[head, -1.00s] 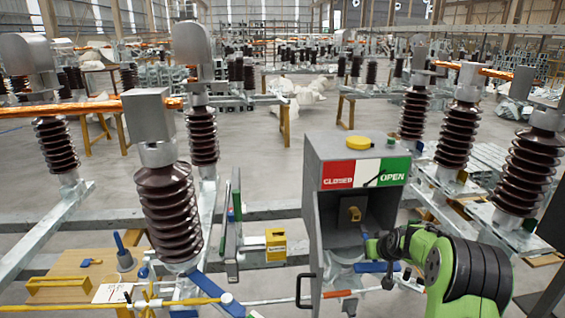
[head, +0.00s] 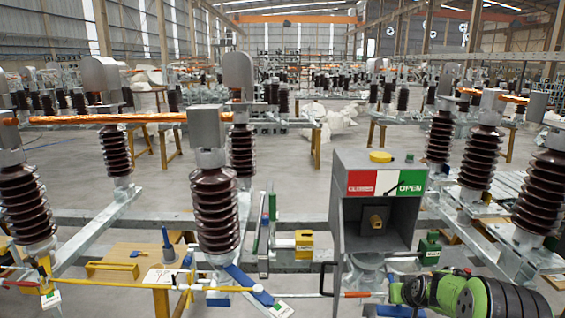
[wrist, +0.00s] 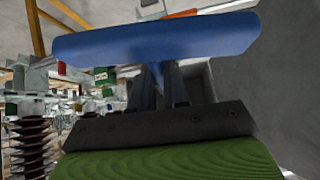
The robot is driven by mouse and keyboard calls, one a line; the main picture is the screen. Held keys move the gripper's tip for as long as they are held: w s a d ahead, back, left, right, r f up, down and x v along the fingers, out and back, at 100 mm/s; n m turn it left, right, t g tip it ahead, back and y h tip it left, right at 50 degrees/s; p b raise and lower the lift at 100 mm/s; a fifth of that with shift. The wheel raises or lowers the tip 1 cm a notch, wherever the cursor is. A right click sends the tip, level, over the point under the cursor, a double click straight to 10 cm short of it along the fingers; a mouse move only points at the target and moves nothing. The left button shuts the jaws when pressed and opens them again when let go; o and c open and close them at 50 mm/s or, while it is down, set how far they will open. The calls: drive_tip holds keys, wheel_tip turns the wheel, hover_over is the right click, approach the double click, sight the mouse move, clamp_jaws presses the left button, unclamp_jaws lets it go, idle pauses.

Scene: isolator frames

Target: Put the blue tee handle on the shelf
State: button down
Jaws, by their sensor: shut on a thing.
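The blue tee handle (wrist: 160,38) spans the upper part of the wrist view, its crossbar slightly tilted. My gripper (wrist: 168,85) is shut on it, with the dark fingers under the middle of the bar. In the head view my gripper (head: 394,292) is low on the right, in front of and below the grey switch box (head: 350,235).
The switch box has CLOSED and OPEN labels and a yellow knob on top (head: 381,157). A yellow padlock-like block (head: 304,244) and a green one (head: 430,249) flank it. Brown insulators (head: 215,210) and steel beams crowd both sides. Open floor (head: 300,185) lies behind.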

drive_tip(key=s+a+f, duration=0.7)
drive_tip(key=a+f, duration=0.4)
drive_tip(key=s+a+f+n, duration=0.1)
drive_tip(key=s+a+f, duration=0.1)
drive_tip(key=s+a, duration=0.4)
drive_tip(key=s, duration=0.3)
drive_tip(key=shift+s+f, duration=0.2)
drive_tip(key=shift+s, duration=0.15)
